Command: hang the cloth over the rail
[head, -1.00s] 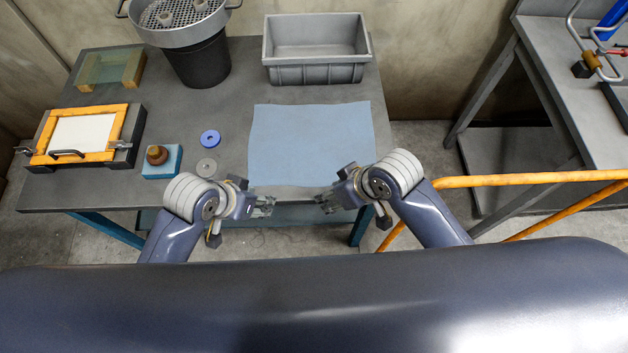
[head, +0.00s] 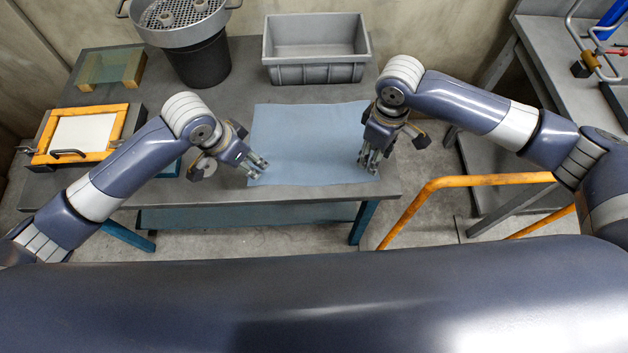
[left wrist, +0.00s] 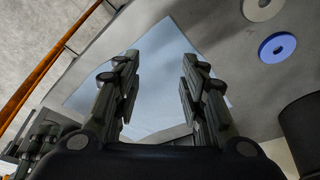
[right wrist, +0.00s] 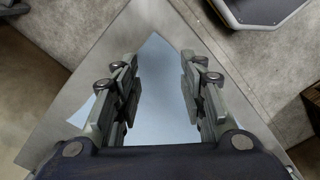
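The light blue cloth (head: 308,140) lies flat on the grey workbench. My left gripper (head: 258,170) is at the cloth's near left corner, its fingers apart. In the left wrist view the cloth (left wrist: 158,70) shows between the open, empty fingers (left wrist: 158,90). My right gripper (head: 370,165) is at the near right corner, pointing down. In the right wrist view the cloth (right wrist: 160,90) shows between its open, empty fingers (right wrist: 160,95). Whether either gripper touches the cloth I cannot tell. An orange rail (head: 480,181) stands to the right of the bench.
A grey bin (head: 316,72) stands behind the cloth. A black bucket with a sieve (head: 203,62) is at the back left. An orange-framed screen (head: 85,132) lies on the left. A second bench (head: 575,115) stands at the right. Floor shows between the benches.

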